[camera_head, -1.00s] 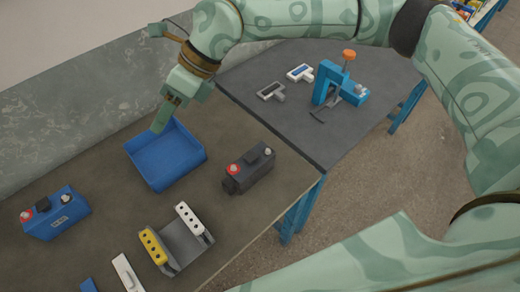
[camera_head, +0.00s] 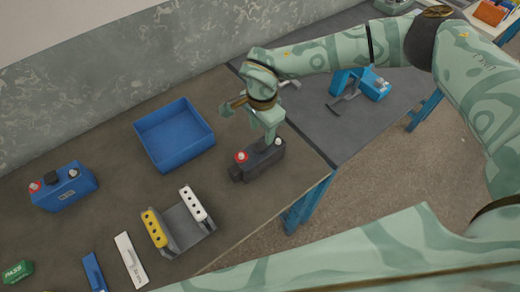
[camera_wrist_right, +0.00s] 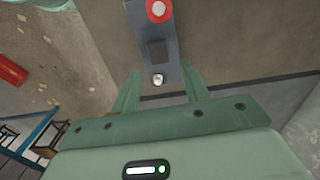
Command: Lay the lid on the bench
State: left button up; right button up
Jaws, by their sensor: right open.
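A dark grey battery (camera_head: 262,166) stands on the brown bench (camera_head: 110,130), with a red terminal (camera_head: 241,157) and a pale one. In the right wrist view the battery (camera_wrist_right: 171,28) carries a raised black block (camera_wrist_right: 157,50), perhaps the lid, between the red terminal (camera_wrist_right: 158,10) and the silver one (camera_wrist_right: 157,79). My right gripper (camera_head: 268,138) is just above this battery and partly hides its top. In the wrist view the open right fingers (camera_wrist_right: 160,72) lie to either side of the battery's silver-terminal end, with nothing held. My left gripper is not in view.
An empty blue tray (camera_head: 146,132) lies left of the battery. A blue battery (camera_head: 66,188), a grey bracket with yellow and white strips (camera_head: 184,230), a white bar (camera_head: 130,260) and a green PASS block (camera_head: 17,271) are further left. A blue press (camera_head: 373,84) stands on the dark table.

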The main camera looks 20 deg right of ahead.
aim_at(261, 145)
notch_tip(261, 145, down, 6)
jog(key=shift+s+f+b, duration=0.1)
jog(key=shift+b, duration=0.2)
grip_shut()
